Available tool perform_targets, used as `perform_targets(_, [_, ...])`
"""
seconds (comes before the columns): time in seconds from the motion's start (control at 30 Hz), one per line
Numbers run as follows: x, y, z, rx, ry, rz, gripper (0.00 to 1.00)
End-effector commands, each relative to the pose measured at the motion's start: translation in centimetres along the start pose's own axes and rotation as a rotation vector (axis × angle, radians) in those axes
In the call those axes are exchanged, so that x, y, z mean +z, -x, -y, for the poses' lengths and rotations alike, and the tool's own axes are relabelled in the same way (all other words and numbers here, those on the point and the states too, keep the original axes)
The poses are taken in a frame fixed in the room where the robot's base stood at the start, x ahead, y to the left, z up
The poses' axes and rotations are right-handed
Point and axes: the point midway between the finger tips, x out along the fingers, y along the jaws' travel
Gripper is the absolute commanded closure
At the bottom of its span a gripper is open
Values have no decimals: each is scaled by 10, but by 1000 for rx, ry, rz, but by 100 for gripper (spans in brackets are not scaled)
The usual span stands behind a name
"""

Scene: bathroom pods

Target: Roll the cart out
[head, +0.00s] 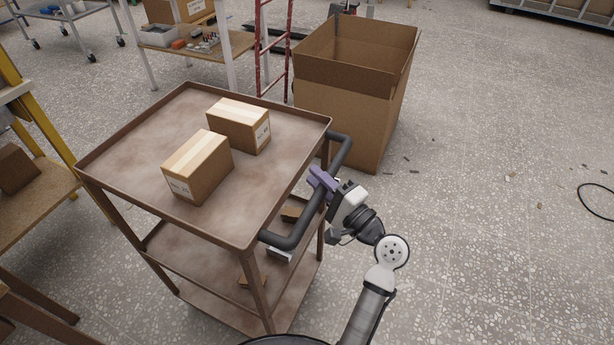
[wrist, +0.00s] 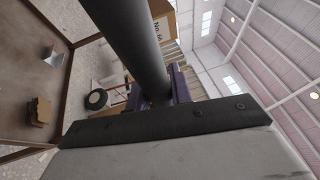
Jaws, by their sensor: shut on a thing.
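A brown three-tier cart (head: 130,142) stands left of centre in the head view, with two cardboard boxes, one nearer (head: 198,168) and one farther (head: 240,125), on its top shelf. Its dark handle (head: 288,240) sticks out on the right side. My gripper (head: 322,184), with purple fingers, is shut on the middle of this handle. In the wrist view the handle (wrist: 125,40) runs up close to the camera, between the purple fingers (wrist: 180,85). The handle partly hides the fingertips.
A large open cardboard box (head: 350,90) stands just beyond the cart's far right corner, near a red ladder (head: 274,45). A table with a yellow post (head: 38,120) is close on the left. The floor at right is mostly clear, with a black cable (head: 592,200).

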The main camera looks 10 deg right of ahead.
Motion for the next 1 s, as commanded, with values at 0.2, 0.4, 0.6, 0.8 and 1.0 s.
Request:
perform_targets(0.2, [-3, 4, 1, -1, 1, -3, 100])
perform_targets(0.4, [-2, 4, 1, -1, 1, -2, 100])
perform_targets(0.6, [-2, 4, 1, -1, 1, -1, 59])
perform_targets(0.8, [-2, 3, 1, 0, 1, 0, 57])
perform_targets(1.0, [-2, 10, 0, 0, 1, -1, 57])
